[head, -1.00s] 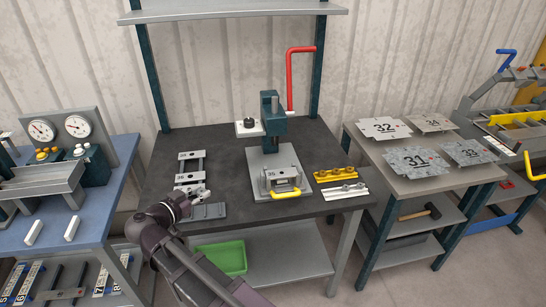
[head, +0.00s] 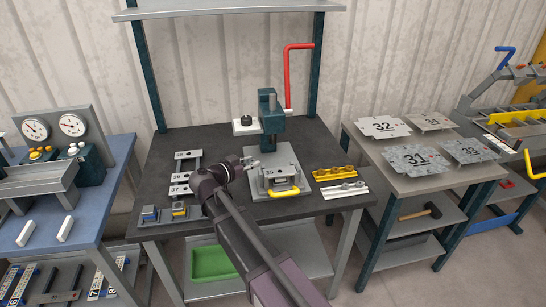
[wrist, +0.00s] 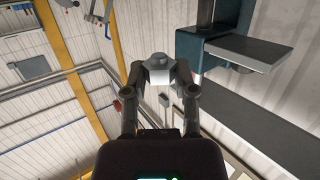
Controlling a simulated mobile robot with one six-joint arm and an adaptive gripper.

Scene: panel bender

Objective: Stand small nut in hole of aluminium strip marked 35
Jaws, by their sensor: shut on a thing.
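My gripper (head: 251,162) is held above the left side of the press's grey base plate. In the wrist view my gripper (wrist: 158,68) is shut on a small grey nut (wrist: 158,75), pinched between the two fingertips. In the head view the nut is too small to make out clearly. The aluminium strip marked 35 (head: 270,171) lies on the press base, just right of and below my fingertips, apart from them. Its hole is not clear at this size.
The teal press (head: 268,118) with a red lever (head: 288,75) stands behind. Other marked strips (head: 180,190) lie left of my arm. A yellow part (head: 333,173) and a pale rail (head: 344,189) lie to the right.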

